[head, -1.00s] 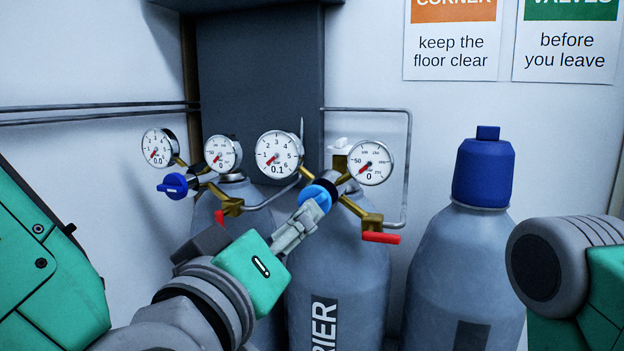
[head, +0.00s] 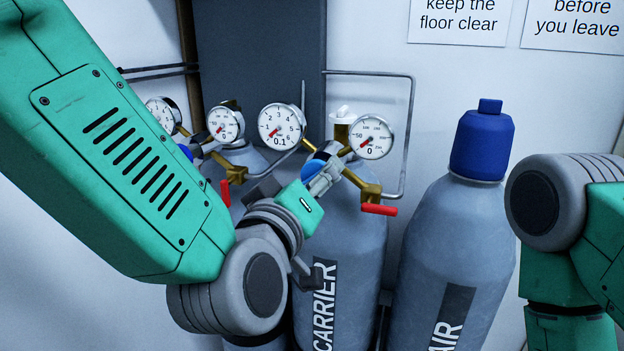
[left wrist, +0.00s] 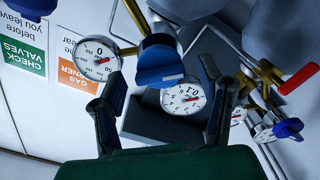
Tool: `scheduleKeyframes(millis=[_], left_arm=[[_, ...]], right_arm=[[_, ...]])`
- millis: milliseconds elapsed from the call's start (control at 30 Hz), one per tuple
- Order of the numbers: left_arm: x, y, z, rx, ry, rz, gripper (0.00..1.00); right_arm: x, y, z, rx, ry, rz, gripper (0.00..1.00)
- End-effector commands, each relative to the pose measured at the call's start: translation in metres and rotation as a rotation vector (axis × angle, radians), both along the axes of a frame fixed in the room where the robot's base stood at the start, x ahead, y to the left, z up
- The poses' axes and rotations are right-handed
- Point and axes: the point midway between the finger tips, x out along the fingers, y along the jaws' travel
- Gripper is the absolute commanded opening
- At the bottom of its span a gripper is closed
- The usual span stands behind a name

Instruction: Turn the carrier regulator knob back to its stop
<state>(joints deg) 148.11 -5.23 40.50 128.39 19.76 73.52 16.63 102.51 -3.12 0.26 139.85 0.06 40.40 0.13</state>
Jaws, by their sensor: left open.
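The carrier regulator knob (head: 312,168) is blue and sits on the front of the middle cylinder's regulator, partly hidden by my left gripper (head: 324,178). The carrier cylinder (head: 350,240) carries the label "CARRIER". Its left gauge (head: 281,127) reads about 0.1 and its right gauge (head: 371,137) reads about 0. In the left wrist view the knob (left wrist: 160,68) appears upside down, between and ahead of the two dark fingers of my left gripper (left wrist: 160,82). The fingers are apart, with visible space on both sides of the knob. My right gripper is outside the views.
A red lever (head: 379,209) juts from the carrier valve. Another regulator with a gauge (head: 225,124) and a red lever (head: 225,193) stands close on the left. The air cylinder (head: 440,255) with a blue cap (head: 482,145) stands on the right. A thin pipe (head: 411,120) runs behind.

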Motion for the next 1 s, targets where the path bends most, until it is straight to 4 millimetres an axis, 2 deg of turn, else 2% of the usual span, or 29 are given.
scheduleKeyframes(millis=[67, 100, 233, 667, 1000], left_arm=[[0.000, 0.000, 0.000, 0.000, 0.001, 0.001, 0.62], [0.000, 0.000, 0.000, 0.000, 0.001, 0.001, 0.59], [0.000, -0.001, 0.000, 0.001, 0.001, 0.000, 0.13], [0.000, -0.002, -0.004, -0.051, 0.022, -0.001, 0.13], [0.000, -0.001, -0.007, -0.286, 0.101, 0.000, 0.13]], right_arm=[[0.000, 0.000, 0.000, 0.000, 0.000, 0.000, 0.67], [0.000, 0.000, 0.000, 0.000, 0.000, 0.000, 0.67], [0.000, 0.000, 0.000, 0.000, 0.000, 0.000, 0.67], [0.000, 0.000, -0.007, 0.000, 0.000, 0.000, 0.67], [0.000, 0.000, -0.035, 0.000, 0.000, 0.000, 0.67]])
